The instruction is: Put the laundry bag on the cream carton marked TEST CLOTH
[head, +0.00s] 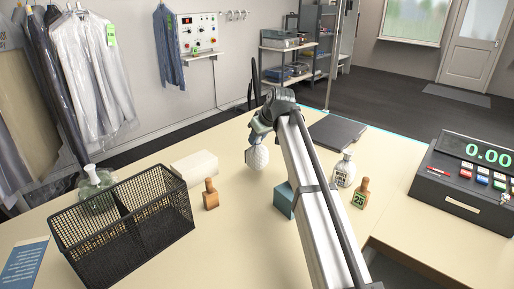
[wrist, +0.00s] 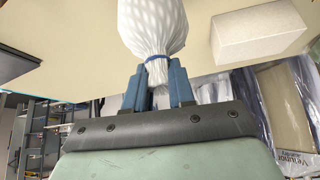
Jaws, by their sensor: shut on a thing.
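The laundry bag (head: 258,158) is white with a dotted pattern and hangs below my gripper (head: 260,128). In the wrist view, my gripper (wrist: 159,76) is shut on the gathered neck of the laundry bag (wrist: 153,25), just by its blue tie. A plain cream carton (head: 194,167) lies on the counter to the left of the bag in the head view. The carton (wrist: 258,33) shows to the right of the bag in the wrist view, apart from it. No marking is readable on the carton. I cannot tell how far the bag is above the counter.
A black wire basket (head: 122,222) and a green glass bottle (head: 97,188) stand left. A wooden stamp (head: 210,194) is in front of the carton. A blue box (head: 284,199), a white bottle (head: 344,170), another stamp (head: 361,192) and a register (head: 462,180) are right. The carton's top is clear.

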